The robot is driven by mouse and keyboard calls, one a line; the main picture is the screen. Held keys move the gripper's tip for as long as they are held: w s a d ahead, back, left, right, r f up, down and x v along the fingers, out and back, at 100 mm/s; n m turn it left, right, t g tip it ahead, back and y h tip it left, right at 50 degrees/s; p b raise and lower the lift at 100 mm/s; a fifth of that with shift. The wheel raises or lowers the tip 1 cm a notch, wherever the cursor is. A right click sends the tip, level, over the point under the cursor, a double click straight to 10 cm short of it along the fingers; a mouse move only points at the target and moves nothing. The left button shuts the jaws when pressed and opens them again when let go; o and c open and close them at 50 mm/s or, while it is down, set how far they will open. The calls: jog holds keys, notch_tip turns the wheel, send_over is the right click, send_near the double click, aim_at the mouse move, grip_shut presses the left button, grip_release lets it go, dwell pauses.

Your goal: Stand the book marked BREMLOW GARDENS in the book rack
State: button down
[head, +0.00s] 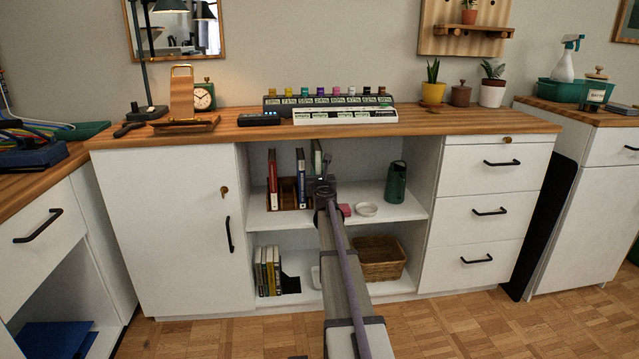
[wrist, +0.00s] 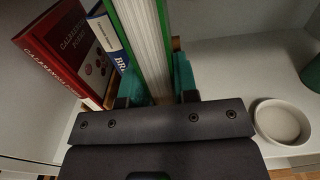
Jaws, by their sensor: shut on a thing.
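My gripper (head: 322,183) is over the upper shelf of the open bay. In the wrist view my gripper (wrist: 156,90) is shut on a green-covered book (wrist: 145,40), its pale page edges facing the camera. The book is upright and slightly tilted; no title shows on it. The held book (head: 316,157) also shows in the head view, partly behind the gripper. The wooden book rack (head: 287,188) is just left of it, holding a red book (head: 272,178) and a blue-and-white book (head: 301,165).
A white dish (head: 366,209), a pink item (head: 345,210) and a green bottle (head: 396,182) stand right of the gripper. Several books (head: 267,270) and a basket (head: 379,259) are on the lower shelf. The desktop (head: 430,120) overhangs the shelf.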

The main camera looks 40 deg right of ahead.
jog(key=x, duration=0.4)
jog(key=shift+w+d, duration=0.15)
jog(key=shift+w, duration=0.15)
notch_tip(320, 180, down, 3)
jog(key=b, duration=0.3)
jog(key=shift+w+f, duration=0.1)
jog(key=shift+f, duration=0.05)
jog(key=shift+d+f+b, duration=0.1)
jog(key=shift+f+b, duration=0.65)
jog(key=shift+b, duration=0.15)
jog(key=c, duration=0.8)
grip_release()
jog(key=v, duration=1.1)
